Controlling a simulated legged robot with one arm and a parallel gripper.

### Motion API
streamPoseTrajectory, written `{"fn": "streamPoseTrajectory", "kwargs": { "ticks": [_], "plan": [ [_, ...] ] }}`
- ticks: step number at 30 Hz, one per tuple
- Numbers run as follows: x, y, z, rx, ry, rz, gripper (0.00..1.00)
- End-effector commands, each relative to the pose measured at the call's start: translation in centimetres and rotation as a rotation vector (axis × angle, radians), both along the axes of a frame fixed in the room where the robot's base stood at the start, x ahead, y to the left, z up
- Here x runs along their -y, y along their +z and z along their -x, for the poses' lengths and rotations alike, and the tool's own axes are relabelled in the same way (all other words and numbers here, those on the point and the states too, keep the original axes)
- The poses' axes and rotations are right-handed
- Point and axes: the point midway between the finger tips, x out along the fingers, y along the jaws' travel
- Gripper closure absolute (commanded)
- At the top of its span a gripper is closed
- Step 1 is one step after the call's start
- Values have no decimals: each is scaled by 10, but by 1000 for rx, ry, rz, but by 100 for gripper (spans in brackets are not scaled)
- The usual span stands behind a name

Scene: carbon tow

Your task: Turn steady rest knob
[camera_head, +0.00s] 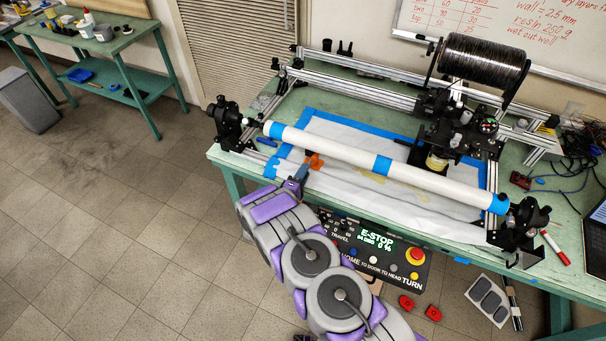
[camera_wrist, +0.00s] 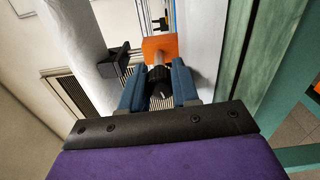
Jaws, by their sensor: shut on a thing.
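The steady rest is an orange block (camera_head: 315,161) under the left part of the long white tube (camera_head: 335,153). It also shows in the wrist view (camera_wrist: 159,46), at the top centre. Its black ribbed knob (camera_wrist: 160,78) sticks out from the block toward me. My gripper (camera_wrist: 158,84) has its two blue fingers shut on the knob, one on each side. In the head view my gripper (camera_head: 301,173) reaches over the table's front edge to the steady rest. There the fingers and my arm hide the knob.
The green table (camera_head: 225,155) carries a rail frame, a black tow spool (camera_head: 480,65) and a carriage. A control panel (camera_head: 375,245) with a red button hangs at the front edge, close to my arm. A laptop and cables lie at right.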

Motion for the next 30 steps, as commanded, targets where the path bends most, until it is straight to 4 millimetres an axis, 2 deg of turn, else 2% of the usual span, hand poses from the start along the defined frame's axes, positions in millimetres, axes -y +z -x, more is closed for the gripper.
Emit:
{"fn": "streamPoseTrajectory", "kwargs": {
  "ticks": [9, 10, 18, 30],
  "plan": [
    [-1, -2, 0, -4, 3, 1, 100],
    [-1, -2, 0, -4, 3, 1, 69],
    [0, -1, 1, -2, 2, 0, 44],
    [1, -3, 1, -4, 0, -10, 44]
  ]
}}
